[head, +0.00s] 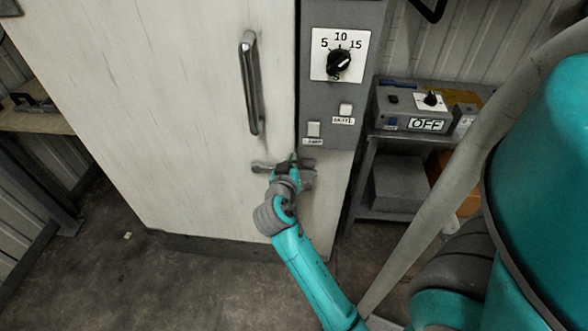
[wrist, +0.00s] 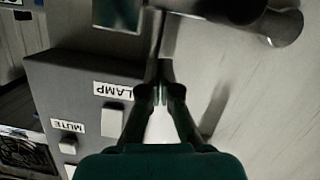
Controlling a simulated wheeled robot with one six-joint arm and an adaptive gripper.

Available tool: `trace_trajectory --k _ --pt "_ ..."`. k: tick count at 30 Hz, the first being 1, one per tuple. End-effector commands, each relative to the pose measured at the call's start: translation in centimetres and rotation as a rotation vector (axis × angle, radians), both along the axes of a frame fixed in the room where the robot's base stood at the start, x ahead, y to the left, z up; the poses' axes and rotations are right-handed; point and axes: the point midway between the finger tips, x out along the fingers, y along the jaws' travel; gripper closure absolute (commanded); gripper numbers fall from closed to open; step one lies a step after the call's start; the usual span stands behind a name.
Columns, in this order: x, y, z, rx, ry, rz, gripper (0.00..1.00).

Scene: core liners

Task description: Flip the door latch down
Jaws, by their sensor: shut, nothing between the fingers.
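The grey door latch (head: 262,167) sits low on the right edge of the pale cabinet door (head: 200,110). Its bar shows to the left of my gripper and lies about level; my gripper hides its middle. The latch bar also shows at the top right of the wrist view (wrist: 284,28). My gripper (head: 293,160) is in front of the latch, by the door's edge. In the wrist view its fingers (wrist: 160,95) are together and empty, close to the latch. I cannot tell whether they touch it.
A vertical handle (head: 249,85) is above the latch on the door. The grey control panel (head: 314,100) to the right carries a dial (head: 338,63) and LAMP and MUTE switches. A shelf (head: 365,180) with a grey box marked OFF (head: 425,115) stands further right.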

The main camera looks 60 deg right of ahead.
Motion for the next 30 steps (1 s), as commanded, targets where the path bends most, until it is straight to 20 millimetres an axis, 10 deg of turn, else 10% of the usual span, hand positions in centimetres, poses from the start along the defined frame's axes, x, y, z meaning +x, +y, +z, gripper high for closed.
trace_trajectory --k 18,30 --pt "-2.3 7.4 3.1 0.0 0.0 0.005 1.0" --pt "-2.9 8.8 3.5 0.001 -0.001 0.001 1.0"
